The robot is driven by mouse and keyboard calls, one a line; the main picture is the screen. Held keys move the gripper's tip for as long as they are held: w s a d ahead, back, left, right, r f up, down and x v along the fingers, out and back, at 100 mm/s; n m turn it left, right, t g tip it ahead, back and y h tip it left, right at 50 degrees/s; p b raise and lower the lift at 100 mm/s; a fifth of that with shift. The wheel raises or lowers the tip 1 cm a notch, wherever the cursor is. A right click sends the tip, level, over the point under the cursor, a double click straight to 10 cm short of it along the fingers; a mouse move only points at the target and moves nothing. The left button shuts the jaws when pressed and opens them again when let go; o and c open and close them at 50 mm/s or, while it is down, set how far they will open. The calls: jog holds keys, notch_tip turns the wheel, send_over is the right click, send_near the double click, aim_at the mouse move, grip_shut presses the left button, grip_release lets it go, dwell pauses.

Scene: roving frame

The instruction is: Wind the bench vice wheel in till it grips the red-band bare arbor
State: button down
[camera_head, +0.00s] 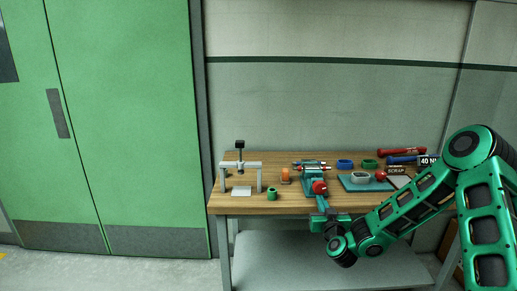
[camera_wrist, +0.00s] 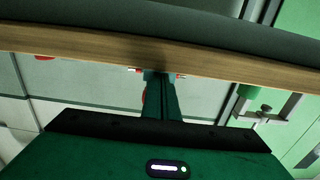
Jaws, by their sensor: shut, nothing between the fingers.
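The teal bench vice (camera_head: 309,180) stands near the front edge of the wooden bench. Its red wheel (camera_head: 319,187) faces the front. A thin bar-like arbor (camera_head: 311,164) with red on it lies across the top of the vice; whether the jaws touch it I cannot tell. My gripper (camera_head: 321,203) is just below and in front of the wheel, fingers pointing at the bench. In the wrist view the closed teal fingers (camera_wrist: 160,95) reach toward the bench edge (camera_wrist: 160,55), with nothing seen between them. They hide most of the vice; only slivers of red show beside them.
On the bench (camera_head: 240,207) are a press-like stand (camera_head: 240,165), a green ring-shaped piece (camera_head: 271,193), an orange piece (camera_head: 285,176), a teal tray (camera_head: 352,183), blue and green rings, and red and blue tools. A lower shelf (camera_head: 290,270) sits underneath. Green doors stand left.

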jog(key=shift+a+r, duration=0.1)
jog(key=shift+a, duration=0.1)
dwell(0.6)
jog(key=s, duration=0.6)
jog(key=shift+f, duration=0.4)
jog(key=c, duration=2.4)
grip_release()
jog(key=shift+d, duration=0.1)
jog(key=shift+c, duration=0.2)
